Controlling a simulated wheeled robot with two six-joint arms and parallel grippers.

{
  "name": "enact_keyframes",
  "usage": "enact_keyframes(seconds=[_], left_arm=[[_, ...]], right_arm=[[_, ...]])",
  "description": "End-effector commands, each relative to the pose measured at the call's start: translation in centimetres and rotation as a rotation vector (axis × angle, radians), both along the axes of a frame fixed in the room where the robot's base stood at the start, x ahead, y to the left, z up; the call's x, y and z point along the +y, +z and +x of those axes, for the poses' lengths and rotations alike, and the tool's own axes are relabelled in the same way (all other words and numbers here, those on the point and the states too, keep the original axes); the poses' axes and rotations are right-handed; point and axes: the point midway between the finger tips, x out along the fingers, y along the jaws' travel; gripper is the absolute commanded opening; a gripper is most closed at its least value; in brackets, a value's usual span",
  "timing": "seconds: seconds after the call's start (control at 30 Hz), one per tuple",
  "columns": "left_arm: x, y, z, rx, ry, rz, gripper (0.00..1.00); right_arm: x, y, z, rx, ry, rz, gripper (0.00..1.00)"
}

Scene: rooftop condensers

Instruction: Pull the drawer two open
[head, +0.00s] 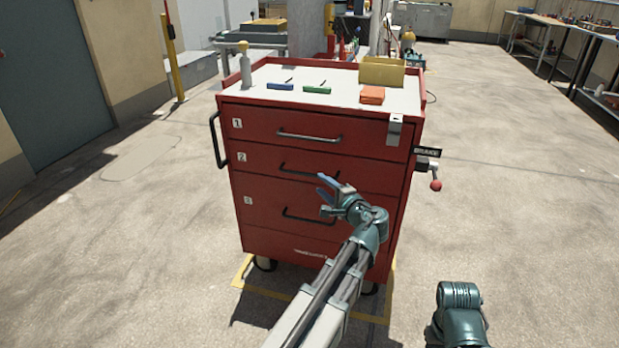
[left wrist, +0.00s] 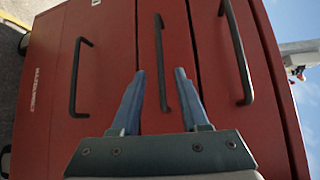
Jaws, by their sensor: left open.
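The red tool cabinet (head: 325,235) has numbered drawers, all shut. Drawer two (head: 262,168), labelled 2, is the middle numbered one, with a dark bar handle (head: 308,171). My left gripper (head: 325,195) is open and empty in front of the cabinet, just below that handle in the head view. In the left wrist view, the picture is turned sideways, and the handle of drawer two (left wrist: 160,63) lies between the two blue fingers (left wrist: 160,95). I cannot tell whether the fingers touch it. My right gripper is out of view.
Handles of drawer one (head: 309,137) and drawer three (head: 309,217) sit above and below. A brake lever with a red knob (head: 436,185) sticks out at the right. Floor around is clear.

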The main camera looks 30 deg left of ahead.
Motion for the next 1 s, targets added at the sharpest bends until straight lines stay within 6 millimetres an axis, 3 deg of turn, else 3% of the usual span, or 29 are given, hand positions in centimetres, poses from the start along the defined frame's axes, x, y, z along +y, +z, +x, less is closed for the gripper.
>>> enact_keyframes(seconds=[0.2,0.4,0.9,1.0], left_arm=[[3.9,-0.8,2.5,0.000,0.003,-0.001,0.45],[6.2,-1.1,3.8,-0.001,0.003,-0.002,0.45],[7.4,-1.2,4.4,0.000,0.000,-0.001,0.45],[7.4,-1.2,4.4,0.000,0.000,-0.001,0.30]], right_arm=[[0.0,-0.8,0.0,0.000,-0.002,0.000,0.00],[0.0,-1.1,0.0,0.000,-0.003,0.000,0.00],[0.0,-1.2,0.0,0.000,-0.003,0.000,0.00],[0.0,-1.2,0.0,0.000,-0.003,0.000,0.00]])
